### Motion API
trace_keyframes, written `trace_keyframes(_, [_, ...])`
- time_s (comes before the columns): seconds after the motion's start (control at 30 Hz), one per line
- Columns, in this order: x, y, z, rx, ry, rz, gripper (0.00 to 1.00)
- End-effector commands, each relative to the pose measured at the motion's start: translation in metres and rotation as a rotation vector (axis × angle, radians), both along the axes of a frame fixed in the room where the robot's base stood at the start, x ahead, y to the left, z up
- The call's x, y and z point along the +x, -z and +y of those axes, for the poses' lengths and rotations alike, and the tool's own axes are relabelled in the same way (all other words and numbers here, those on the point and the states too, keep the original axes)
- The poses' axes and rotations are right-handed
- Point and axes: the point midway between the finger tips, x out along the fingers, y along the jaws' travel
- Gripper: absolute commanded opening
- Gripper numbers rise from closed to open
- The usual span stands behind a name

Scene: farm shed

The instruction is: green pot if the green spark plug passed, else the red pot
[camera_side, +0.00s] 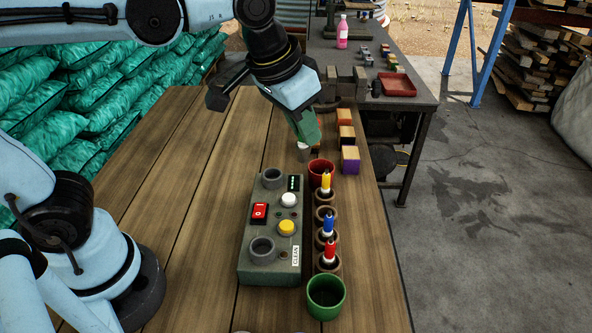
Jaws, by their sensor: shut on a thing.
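My gripper (304,144) is above the table, just behind and left of the red pot (321,170). It is shut on what looks like the green spark plug (304,154); only a grey end shows below the jaws, and its body is hard to separate from the green fingers. The green pot (326,297) stands at the near end of the row. No lit lamp is clear, and the display is unreadable.
Yellow (326,182), blue (328,224) and red (330,251) spark plugs stand upright in holders between the pots. One holder there looks empty. Colored blocks (350,160) line the table's right edge behind the red pot. The table left of the box is clear.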

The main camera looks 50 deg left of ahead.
Motion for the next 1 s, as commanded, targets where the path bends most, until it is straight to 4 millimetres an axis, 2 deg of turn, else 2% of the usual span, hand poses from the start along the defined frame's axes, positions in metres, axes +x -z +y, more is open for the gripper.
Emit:
trace_keyframes(0.03, [0.015,0.001,0.003,0.0,-0.006,0.0,0.0])
trace_keyframes(0.2, [0.056,0.008,0.015,-0.001,-0.005,0.0,0.0])
trace_keyframes(0.43, [0.099,0.023,0.033,0.0,-0.002,-0.002,0.0])
trace_keyframes(0.63, [0.115,0.031,0.042,0.0,0.0,-0.004,0.0])
trace_keyframes(0.77, [0.117,0.037,0.043,-0.001,0.0,-0.004,0.0])
trace_keyframes(1.0, [0.117,0.062,0.043,-0.001,0.0,-0.004,0.0])
